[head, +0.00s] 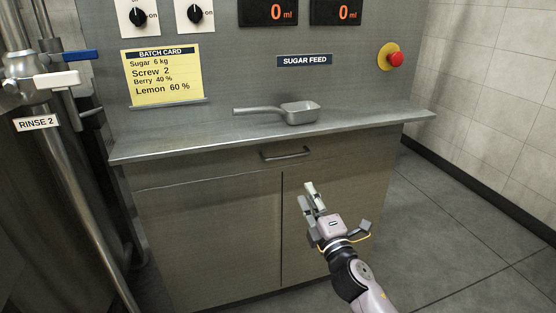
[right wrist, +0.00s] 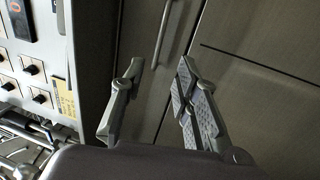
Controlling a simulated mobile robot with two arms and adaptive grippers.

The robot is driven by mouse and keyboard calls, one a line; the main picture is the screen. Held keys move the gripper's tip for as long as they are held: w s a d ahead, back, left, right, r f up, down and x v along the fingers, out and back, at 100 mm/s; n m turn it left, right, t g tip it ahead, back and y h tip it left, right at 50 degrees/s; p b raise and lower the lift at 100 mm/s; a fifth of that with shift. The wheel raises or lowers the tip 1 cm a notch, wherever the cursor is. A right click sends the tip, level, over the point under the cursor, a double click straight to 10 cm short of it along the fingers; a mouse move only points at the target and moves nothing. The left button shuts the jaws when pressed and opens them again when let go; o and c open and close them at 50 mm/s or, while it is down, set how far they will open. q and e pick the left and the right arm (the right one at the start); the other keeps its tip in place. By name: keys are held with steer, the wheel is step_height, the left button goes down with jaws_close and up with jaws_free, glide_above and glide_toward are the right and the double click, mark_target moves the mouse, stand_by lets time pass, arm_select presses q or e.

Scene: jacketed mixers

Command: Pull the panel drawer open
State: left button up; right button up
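The panel drawer (head: 225,168) is a wide grey front under the counter ledge and looks shut. Its dark bar handle (head: 285,154) sits right of the drawer's middle; the handle also shows in the right wrist view (right wrist: 163,32) as an upright bar. My right gripper (head: 307,194) is below the handle, in front of the cabinet doors, and apart from the handle. In the right wrist view its two fingers (right wrist: 155,78) are spread with nothing between them, and the handle lies beyond the gap. My left gripper is in neither view.
A metal scoop (head: 300,112) lies on the counter ledge (head: 180,143) above the drawer. A red stop button (head: 396,59) is on the panel at right. Pipes with a blue and a white lever (head: 57,80) stand at left. The floor at right (head: 440,220) is clear.

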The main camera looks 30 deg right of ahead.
mark_target(289, 156)
steer(key=x, duration=1.6)
steer(key=shift+w+d+b, duration=0.1)
steer(key=shift+w+b, duration=0.1)
steer(key=shift+b, duration=0.2)
steer(key=shift+c, duration=0.6)
jaws_close()
